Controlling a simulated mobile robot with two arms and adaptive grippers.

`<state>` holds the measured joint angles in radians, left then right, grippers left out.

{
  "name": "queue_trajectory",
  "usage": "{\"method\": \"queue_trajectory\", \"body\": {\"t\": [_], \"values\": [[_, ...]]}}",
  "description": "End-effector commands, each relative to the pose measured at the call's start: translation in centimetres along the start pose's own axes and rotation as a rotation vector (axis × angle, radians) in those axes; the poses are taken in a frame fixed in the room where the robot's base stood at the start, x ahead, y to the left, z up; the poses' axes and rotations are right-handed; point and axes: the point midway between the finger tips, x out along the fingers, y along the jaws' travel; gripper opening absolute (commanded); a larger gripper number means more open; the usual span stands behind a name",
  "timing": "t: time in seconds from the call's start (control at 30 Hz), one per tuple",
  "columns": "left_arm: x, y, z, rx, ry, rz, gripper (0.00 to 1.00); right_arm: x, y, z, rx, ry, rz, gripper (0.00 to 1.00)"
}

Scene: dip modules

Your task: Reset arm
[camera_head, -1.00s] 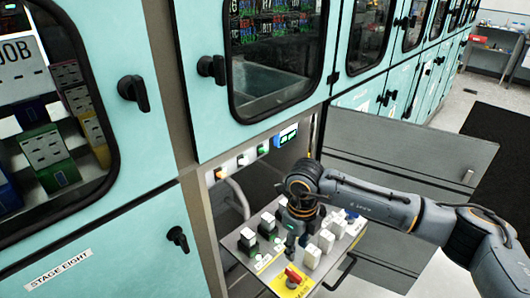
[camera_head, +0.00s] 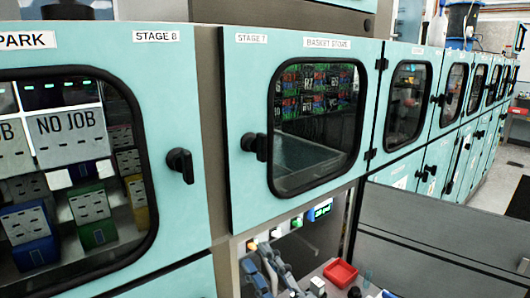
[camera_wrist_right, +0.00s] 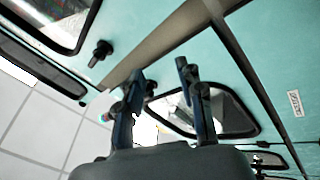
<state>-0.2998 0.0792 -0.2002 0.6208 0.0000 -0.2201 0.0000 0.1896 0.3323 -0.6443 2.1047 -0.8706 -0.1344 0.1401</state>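My right gripper (camera_head: 260,258) shows at the bottom of the head view, in front of the lower opening of the cabinet. Its lower part and the arm behind it are cut off by the frame edge. In the right wrist view, the two dark fingers of my right gripper (camera_wrist_right: 160,70) stand apart with nothing held between them. They point toward the teal cabinet front. My left gripper is in neither view.
Teal cabinets with dark windows run along the scene, with black handles (camera_head: 180,165) (camera_head: 255,146) sticking out. A red tray (camera_head: 340,273) sits at the lower opening. A grey panel (camera_head: 440,245) stands to the right. Floor shows at far right.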

Motion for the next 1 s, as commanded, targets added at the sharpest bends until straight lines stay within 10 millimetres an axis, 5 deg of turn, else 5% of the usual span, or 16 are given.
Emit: {"method": "queue_trajectory", "body": {"t": [0.2, 0.33, 0.5, 0.7, 0.87, 1.0], "values": [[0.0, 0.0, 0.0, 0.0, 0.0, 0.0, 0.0, -9.4, -1.3, 11.5, 0.369, -0.634, 0.034, 0.38], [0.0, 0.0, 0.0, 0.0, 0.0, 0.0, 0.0, -17.9, -4.8, 15.2, 0.562, -0.991, -0.026, 0.38], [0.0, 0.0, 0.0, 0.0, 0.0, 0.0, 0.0, -28.0, -9.0, 15.3, 0.753, -1.345, -0.15, 0.38], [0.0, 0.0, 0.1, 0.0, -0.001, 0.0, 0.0, -36.1, -12.0, 12.4, 0.9, -1.612, -0.296, 0.38], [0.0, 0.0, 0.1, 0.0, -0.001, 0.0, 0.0, -41.3, -13.3, 9.1, 0.993, -1.777, -0.413, 0.38], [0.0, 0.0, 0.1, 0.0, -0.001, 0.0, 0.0, -42.2, -16.2, 10.9, 0.996, -1.8, -0.436, 0.38]]}}
